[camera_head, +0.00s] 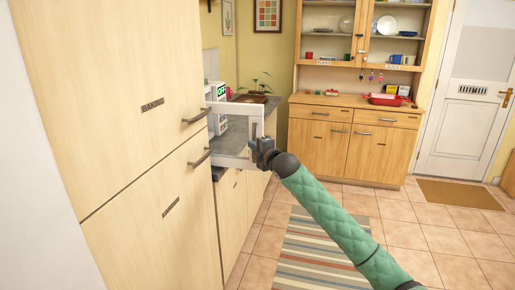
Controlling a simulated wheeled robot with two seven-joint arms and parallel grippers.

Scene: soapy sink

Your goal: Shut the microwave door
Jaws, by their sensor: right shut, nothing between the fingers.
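The microwave door (258,106) is a white frame with a see-through window. It stands open, jutting out past the tall wooden cabinet. A white appliance with a green display reading OFF (221,91), apparently the microwave body, shows behind it, mostly hidden by the cabinet. My right gripper (254,145) is shut and empty at the door's outer, lower right edge. I cannot tell whether it touches the door. My left gripper is out of view.
The tall cabinet (125,60) fills the left side. A grey worktop (233,142) with a plant (254,83) runs behind the door. A hutch (325,150) stands at the back, and a white door (459,145) at right. The tiled floor with a striped rug (320,258) is open.

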